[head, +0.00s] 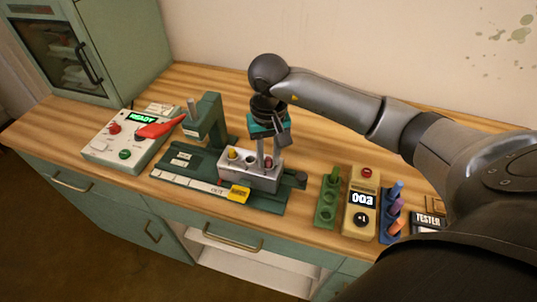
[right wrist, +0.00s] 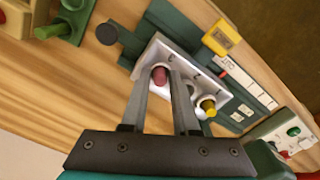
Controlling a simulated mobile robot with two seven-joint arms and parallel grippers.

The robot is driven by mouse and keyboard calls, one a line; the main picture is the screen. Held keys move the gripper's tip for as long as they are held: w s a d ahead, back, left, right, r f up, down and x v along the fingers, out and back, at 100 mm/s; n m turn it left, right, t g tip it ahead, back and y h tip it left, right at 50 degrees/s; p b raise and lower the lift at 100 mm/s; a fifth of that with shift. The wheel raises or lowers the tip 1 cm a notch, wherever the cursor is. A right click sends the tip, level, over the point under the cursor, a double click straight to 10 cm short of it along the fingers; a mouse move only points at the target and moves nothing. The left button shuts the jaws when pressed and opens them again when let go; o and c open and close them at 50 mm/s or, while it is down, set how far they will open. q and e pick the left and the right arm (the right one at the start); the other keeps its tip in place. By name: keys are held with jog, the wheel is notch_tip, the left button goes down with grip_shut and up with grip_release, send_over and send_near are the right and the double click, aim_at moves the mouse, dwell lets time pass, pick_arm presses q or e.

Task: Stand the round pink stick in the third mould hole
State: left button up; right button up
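The grey mould block (head: 246,177) sits on the green base, with a row of round holes in its top. A yellow stick (head: 233,154) stands in the hole at its left end, and the hole beside it looks empty. The round pink stick (right wrist: 159,76) is upright in the third hole, counting from the yellow one. My right gripper (head: 267,162) points down over that hole. Its fingers (right wrist: 162,78) lie close on both sides of the pink stick and appear shut on it. The fingers partly hide the stick in the head view. My left gripper is not in view.
A green press (head: 207,125) with a red lever (head: 160,129) and a READY panel (head: 127,142) stand left. Right are a green holder (head: 327,200), a counter showing 003 (head: 361,205), a blue rack of coloured sticks (head: 388,229) and a TESTER box (head: 427,220).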

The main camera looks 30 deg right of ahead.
jog(key=o, duration=0.4)
jog(key=shift+r, duration=0.1)
notch_tip(320, 180, up, 15)
jog(key=shift+r+p, duration=0.1)
jog(key=shift+p, duration=0.25)
dwell(0.9)
